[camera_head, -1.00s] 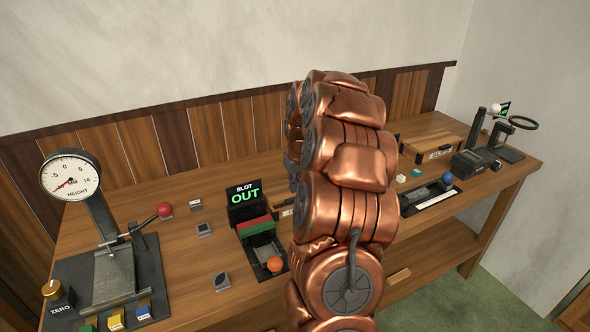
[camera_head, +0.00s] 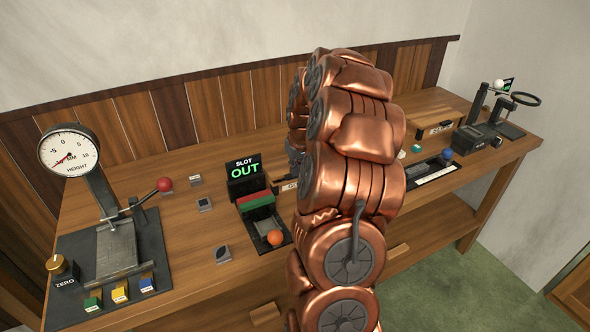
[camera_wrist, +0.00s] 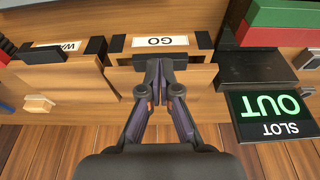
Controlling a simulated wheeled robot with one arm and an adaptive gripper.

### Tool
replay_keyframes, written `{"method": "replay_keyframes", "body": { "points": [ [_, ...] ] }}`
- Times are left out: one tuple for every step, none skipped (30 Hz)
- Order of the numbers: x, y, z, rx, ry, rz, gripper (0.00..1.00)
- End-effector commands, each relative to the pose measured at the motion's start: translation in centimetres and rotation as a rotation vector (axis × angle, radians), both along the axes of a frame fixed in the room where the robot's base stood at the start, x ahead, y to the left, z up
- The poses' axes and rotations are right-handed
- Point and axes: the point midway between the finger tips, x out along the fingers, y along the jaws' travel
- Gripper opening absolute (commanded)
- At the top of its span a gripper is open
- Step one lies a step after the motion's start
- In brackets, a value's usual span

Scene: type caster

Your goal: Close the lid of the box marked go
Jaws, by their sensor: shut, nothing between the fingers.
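The box marked GO (camera_wrist: 160,41) is wooden, with a white label between two dark blocks, in the middle of the wrist view. A wooden panel (camera_wrist: 202,76) of it lies beyond the label, beside and under my fingertips; I cannot tell how far the lid stands open. In the head view only a bit of its label (camera_head: 289,186) shows; my copper arm hides the rest. My gripper (camera_wrist: 160,70) is shut and empty, its tips at the panel's middle, touching or just above it. In the head view my arm hides the fingertips.
A second labelled box (camera_wrist: 65,60) stands close beside it. The SLOT OUT display (camera_wrist: 272,112) and red and green blocks (camera_wrist: 280,25) are on the other side. A height gauge (camera_head: 69,151) stands at the left of the bench, a magnifier (camera_head: 525,98) at the right.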

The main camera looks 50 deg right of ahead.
Motion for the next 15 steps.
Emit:
{"method": "replay_keyframes", "body": {
  "points": [
    [-0.2,0.1,-0.9,-0.004,-0.014,0.000,0.00],
    [-0.3,0.2,-1.1,-0.006,-0.022,0.001,0.00],
    [-0.3,0.2,-1.3,-0.010,-0.034,0.001,0.00],
    [-0.4,0.2,-1.5,-0.013,-0.044,0.001,0.00],
    [-0.4,0.2,-1.6,-0.017,-0.055,0.001,0.00],
    [-0.5,0.2,-1.7,-0.024,-0.071,0.000,0.00],
    [-0.5,0.2,-1.8,-0.029,-0.083,0.000,0.00],
    [-0.5,0.2,-2.0,-0.033,-0.093,0.000,0.00],
    [-0.6,0.2,-2.2,-0.036,-0.105,-0.001,0.00],
    [-0.7,0.3,-2.4,-0.038,-0.114,0.000,0.00],
    [-0.8,0.3,-2.6,-0.039,-0.122,0.000,0.00],
    [-0.8,0.4,-2.8,-0.043,-0.133,0.000,0.00],
    [-0.8,0.4,-2.8,-0.047,-0.141,0.000,0.00],
    [-0.8,0.4,-2.8,-0.050,-0.149,0.001,0.00],
    [-0.8,0.4,-2.7,-0.054,-0.156,0.000,0.00]
  ]
}}
